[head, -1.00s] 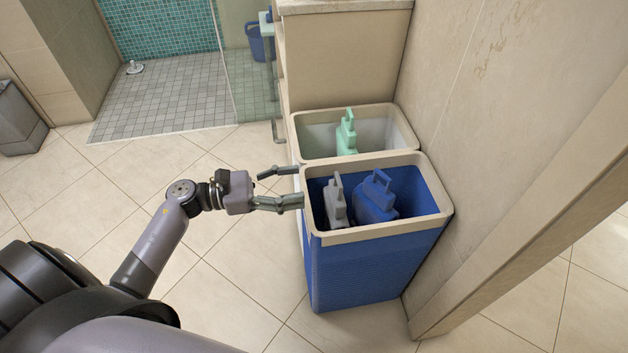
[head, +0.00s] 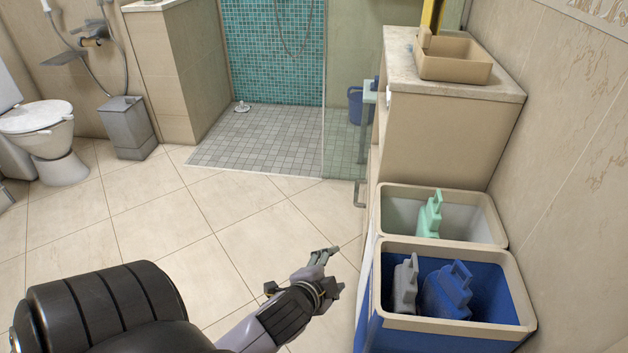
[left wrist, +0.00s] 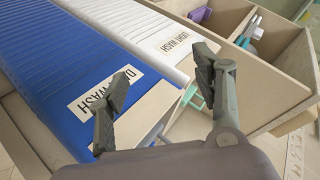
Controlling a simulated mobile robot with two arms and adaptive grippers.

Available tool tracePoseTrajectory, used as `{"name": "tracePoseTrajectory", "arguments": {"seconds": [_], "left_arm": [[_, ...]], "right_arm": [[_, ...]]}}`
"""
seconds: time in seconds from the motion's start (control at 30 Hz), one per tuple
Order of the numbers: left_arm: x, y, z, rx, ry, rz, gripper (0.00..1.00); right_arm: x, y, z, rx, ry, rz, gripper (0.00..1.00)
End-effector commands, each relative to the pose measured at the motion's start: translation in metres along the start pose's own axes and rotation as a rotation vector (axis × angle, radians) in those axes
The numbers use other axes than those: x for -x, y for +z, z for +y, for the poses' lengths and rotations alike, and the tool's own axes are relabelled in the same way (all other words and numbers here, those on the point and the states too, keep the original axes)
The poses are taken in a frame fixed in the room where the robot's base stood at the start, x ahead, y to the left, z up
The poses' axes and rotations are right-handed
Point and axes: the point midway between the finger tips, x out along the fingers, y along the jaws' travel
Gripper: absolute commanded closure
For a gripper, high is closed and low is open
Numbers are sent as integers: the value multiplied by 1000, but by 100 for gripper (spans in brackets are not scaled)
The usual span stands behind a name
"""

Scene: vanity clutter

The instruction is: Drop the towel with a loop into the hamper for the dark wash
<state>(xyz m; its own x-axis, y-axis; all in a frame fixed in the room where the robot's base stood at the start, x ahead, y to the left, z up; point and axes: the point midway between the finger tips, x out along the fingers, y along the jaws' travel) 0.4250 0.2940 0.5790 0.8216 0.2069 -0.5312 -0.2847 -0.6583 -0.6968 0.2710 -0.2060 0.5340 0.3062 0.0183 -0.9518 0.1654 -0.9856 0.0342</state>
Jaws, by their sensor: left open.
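The blue hamper (head: 390,338) stands front right; in the left wrist view its label (left wrist: 105,90) reads partly "WASH", its first word mostly covered by a finger. Inside are a grey towel-like piece (head: 405,287) and a blue one (head: 446,293), both with a raised tab or loop on top. The white hamper (head: 470,222) behind it holds a mint-green piece (head: 429,218) with a similar tab; its label (left wrist: 178,40) reads "LIGHT WASH". My left gripper (head: 335,268) is open and empty, left of the blue hamper. My right gripper is not in view.
A cabinet (head: 440,125) with a beige tray (head: 455,62) on top stands behind the hampers, against the right wall. A glass panel (head: 345,130) edges the shower. A grey bin (head: 127,128) and toilet (head: 40,125) are far left. The tiled floor between is clear.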

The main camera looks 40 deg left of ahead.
Motion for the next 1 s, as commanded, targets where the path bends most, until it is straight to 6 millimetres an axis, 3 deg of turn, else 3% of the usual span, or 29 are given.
{"name": "tracePoseTrajectory", "arguments": {"seconds": [0.1,0.2,0.33,0.5,1.0], "left_arm": [[38,18,58,273,223,-181,40],[73,26,95,428,369,-320,40],[107,31,124,535,484,-446,40],[122,33,134,574,530,-504,40],[121,34,134,570,528,-504,40]], "right_arm": [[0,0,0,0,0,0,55],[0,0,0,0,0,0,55],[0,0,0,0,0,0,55],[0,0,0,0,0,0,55],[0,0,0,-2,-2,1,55]]}}
